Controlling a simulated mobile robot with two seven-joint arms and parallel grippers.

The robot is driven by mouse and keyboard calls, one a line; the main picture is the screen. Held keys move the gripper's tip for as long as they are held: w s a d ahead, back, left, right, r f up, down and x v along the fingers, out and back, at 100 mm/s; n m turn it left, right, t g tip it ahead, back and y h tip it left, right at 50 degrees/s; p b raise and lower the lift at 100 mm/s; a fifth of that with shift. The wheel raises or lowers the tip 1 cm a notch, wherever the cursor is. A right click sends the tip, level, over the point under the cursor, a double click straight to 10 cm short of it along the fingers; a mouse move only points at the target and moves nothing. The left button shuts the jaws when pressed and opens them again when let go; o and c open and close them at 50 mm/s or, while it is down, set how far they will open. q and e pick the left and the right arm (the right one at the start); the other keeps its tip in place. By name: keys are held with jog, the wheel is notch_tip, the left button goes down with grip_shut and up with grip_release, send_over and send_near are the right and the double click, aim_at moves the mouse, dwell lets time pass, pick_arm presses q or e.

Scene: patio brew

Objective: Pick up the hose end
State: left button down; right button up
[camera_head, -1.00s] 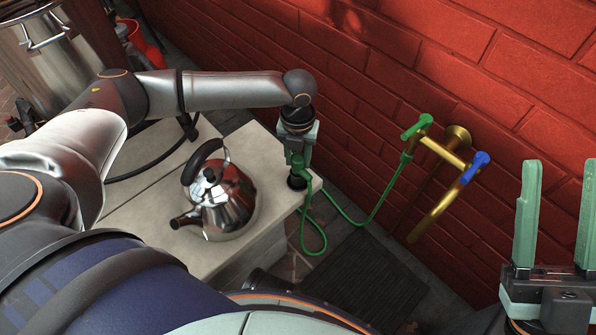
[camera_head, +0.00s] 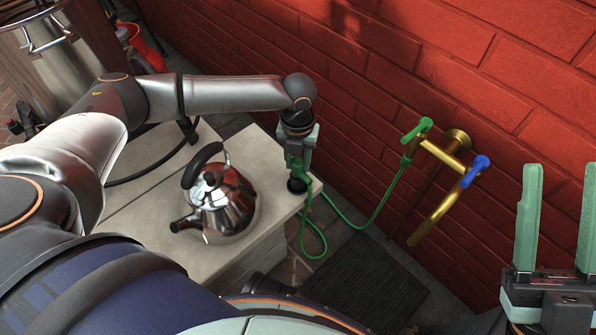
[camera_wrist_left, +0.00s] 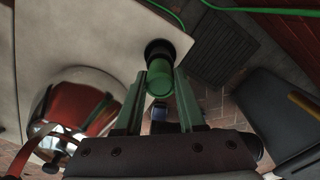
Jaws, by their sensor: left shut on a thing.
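The green hose end (camera_head: 295,162) is at the right-hand corner of the pale stone bench, above a black ring-shaped piece (camera_head: 297,185). My left gripper (camera_head: 297,158) points down over that corner and is shut on the hose end. In the left wrist view the green cylinder of the hose end (camera_wrist_left: 160,80) lies between the two fingers, with the black ring beyond it. The green hose (camera_head: 345,215) loops below the bench corner and rises to the tap. My right gripper (camera_head: 555,225) is open and empty at the lower right.
A shiny kettle (camera_head: 222,205) stands on the bench (camera_head: 140,205) left of the gripper. A brass tap (camera_head: 445,165) with green and blue handles projects from the red brick wall (camera_head: 380,70). A large metal pot (camera_head: 70,70) stands at back left. A dark mat (camera_head: 365,280) lies below.

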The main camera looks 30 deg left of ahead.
pick_arm(q)
jog(key=shift+s+d, duration=0.1)
pick_arm(e)
notch_tip(320, 180, up, 8)
jog(key=n+p, duration=0.1)
jog(key=p, duration=0.7)
jog(key=shift+w+d+f+m+g+h+p, duration=0.6)
jog(key=shift+w+f+m+h, duration=1.3)
jog(key=shift+f, duration=1.1)
jog(key=shift+w+d+f+m+g+h+p, duration=0.6)
jog(key=shift+w+f+m+h, duration=0.75)
jog(key=shift+f+h, duration=1.3)
pick_arm(q)
notch_tip(320, 180, up, 16)
jog(key=p, duration=0.3)
pick_arm(e)
notch_tip(320, 180, down, 18)
jog(key=s+m+g+h, duration=0.2)
jog(key=m+g, duration=0.1)
jog(key=g, duration=0.3)
jog(key=shift+s+r+g, duration=0.25)
jog(key=shift+g, duration=0.15)
